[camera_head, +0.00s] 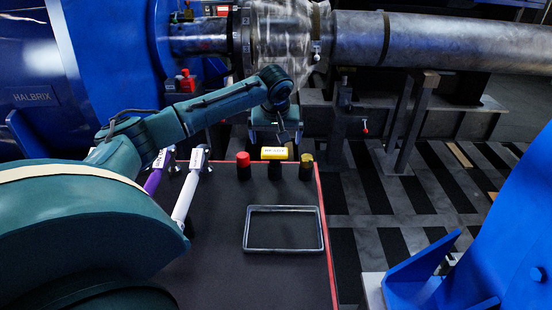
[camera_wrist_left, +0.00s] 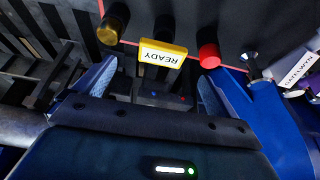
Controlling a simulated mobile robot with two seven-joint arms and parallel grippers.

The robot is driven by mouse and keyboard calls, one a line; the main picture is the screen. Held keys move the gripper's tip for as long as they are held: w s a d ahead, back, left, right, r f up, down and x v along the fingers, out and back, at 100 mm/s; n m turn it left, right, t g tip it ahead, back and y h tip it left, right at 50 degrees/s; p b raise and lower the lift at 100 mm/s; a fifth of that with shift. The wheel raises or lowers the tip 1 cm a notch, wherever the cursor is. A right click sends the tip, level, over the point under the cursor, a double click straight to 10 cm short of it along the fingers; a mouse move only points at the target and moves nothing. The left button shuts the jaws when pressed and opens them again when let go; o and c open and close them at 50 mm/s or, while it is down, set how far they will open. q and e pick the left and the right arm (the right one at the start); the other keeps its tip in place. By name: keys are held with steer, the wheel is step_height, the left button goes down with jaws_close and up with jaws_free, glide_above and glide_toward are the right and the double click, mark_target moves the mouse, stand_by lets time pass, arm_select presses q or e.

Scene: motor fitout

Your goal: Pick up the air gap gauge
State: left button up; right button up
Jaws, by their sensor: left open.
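No object here is clearly marked as the air gap gauge, so I cannot tell which one it is. Candidates at the far edge of the dark tabletop are a red-capped black cylinder (camera_head: 243,166), a black piece with a yellow READY block (camera_head: 274,153), and a gold-capped cylinder (camera_head: 306,167). A white-handled tool (camera_head: 187,193) and a purple-handled tool (camera_head: 155,178) lie at left. My left gripper (camera_head: 277,135) is open and empty, just beyond the READY block. In the left wrist view the READY block (camera_wrist_left: 163,54) shows ahead, between the fingers. My right gripper is not in view.
An empty rectangular tray (camera_head: 284,251) lies on the red-edged tabletop (camera_head: 225,280). A large metal shaft (camera_head: 430,42) and blue machine housing (camera_head: 110,60) stand behind. A blue bracket (camera_head: 500,250) stands at right. The tabletop around the tray is clear.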

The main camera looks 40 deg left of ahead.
mark_target(275, 152)
arm_select(q)
steer(key=x, duration=0.9)
steer(key=shift+a+f, duration=0.15)
steer(key=shift+a, duration=0.1)
steer(key=c, duration=1.1)
